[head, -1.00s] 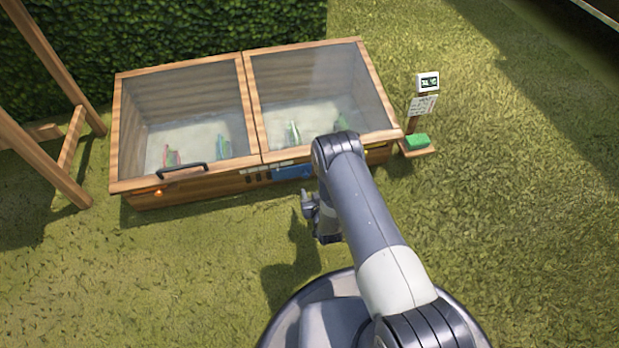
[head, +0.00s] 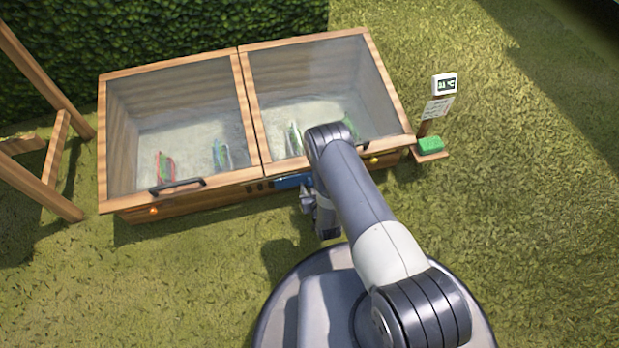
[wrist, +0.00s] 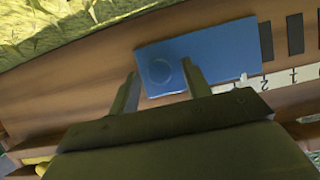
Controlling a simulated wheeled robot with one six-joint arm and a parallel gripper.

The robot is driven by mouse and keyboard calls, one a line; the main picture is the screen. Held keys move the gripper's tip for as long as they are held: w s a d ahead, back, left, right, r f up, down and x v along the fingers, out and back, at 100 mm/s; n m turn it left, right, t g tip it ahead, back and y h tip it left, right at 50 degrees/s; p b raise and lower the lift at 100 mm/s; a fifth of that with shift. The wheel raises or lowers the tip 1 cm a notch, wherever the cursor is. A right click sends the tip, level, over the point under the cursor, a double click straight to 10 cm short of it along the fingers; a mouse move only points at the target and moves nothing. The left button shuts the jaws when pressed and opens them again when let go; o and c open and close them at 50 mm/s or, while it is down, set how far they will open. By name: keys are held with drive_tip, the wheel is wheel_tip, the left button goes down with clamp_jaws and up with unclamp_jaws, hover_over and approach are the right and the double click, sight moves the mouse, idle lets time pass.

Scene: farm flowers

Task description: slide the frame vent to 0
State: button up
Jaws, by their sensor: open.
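The frame vent is a blue sliding plate (head: 293,182) low on the front of the wooden cold frame (head: 200,199). In the wrist view the blue plate (wrist: 215,58) carries a round blue knob (wrist: 160,71). Dark slots (wrist: 295,33) show beside it, and a pale number scale (wrist: 285,78) with a 2 and a 1 runs along its edge. My gripper (wrist: 160,76) is open, one fingertip to either side of the knob. Whether the fingers touch it I cannot tell. In the head view my gripper (head: 322,212) is partly hidden by my arm.
Two glazed lids with dark handles (head: 177,185) cover the cold frame. An orange knob (head: 154,211) and a yellow knob (head: 375,160) sit on its front. A sign post with a display (head: 445,84) and a green block (head: 430,144) stand right. A wooden stand (head: 55,150) is left.

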drive_tip(key=shift+w, duration=0.1)
clamp_jaws()
idle(0.6)
